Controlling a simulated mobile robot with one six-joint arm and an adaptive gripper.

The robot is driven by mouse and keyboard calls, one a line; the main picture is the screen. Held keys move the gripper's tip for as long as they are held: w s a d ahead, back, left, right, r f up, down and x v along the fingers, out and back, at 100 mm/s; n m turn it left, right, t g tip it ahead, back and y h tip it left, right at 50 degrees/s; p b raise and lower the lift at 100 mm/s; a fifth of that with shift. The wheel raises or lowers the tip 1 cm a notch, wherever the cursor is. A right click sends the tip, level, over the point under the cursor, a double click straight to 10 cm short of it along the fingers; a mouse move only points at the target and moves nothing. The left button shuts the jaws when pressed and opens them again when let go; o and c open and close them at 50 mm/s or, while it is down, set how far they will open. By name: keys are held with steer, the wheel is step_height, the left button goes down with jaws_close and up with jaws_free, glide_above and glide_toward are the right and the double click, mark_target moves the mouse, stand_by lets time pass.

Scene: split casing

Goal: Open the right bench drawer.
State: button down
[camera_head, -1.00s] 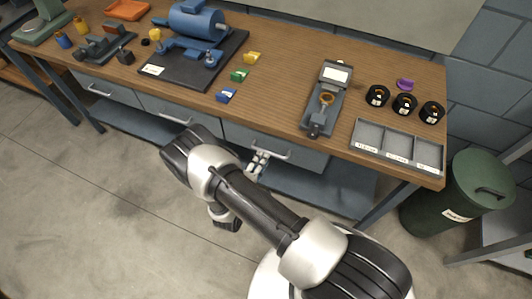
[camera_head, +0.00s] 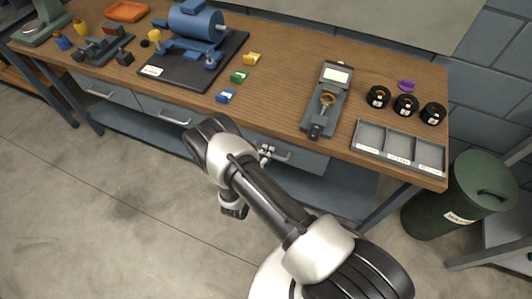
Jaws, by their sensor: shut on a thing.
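The right bench drawer (camera_head: 308,161) is a grey-blue front under the wooden bench top, right of two similar drawers. It looks flush or nearly so; I see no clear gap. Its pale bar handle (camera_head: 285,157) shows just right of my gripper (camera_head: 266,151). My gripper is small in the view and partly covered by my dark and white arm. Its fingers are at the left part of the handle and shut on it. The left part of the drawer front is hidden behind my arm.
The middle drawer handle (camera_head: 172,117) and left drawer handle (camera_head: 98,92) are to the left. A grey three-part tray (camera_head: 371,134) and a gauge fixture (camera_head: 328,95) stand on the bench top. A green bin (camera_head: 470,190) is at the right. The floor before the bench is clear.

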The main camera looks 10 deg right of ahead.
steer(key=shift+s+a, duration=0.1)
stand_by(0.6)
steer(key=f+v, duration=0.2)
steer(key=v, duration=1)
steer(key=s+f+v, duration=0.1)
steer(key=f+v, duration=0.2)
steer(key=v, duration=1)
steer(key=shift+a, duration=0.35)
steer(key=c, duration=2)
jaws_free()
steer(key=shift+o, duration=0.2)
steer(key=v, duration=1.2)
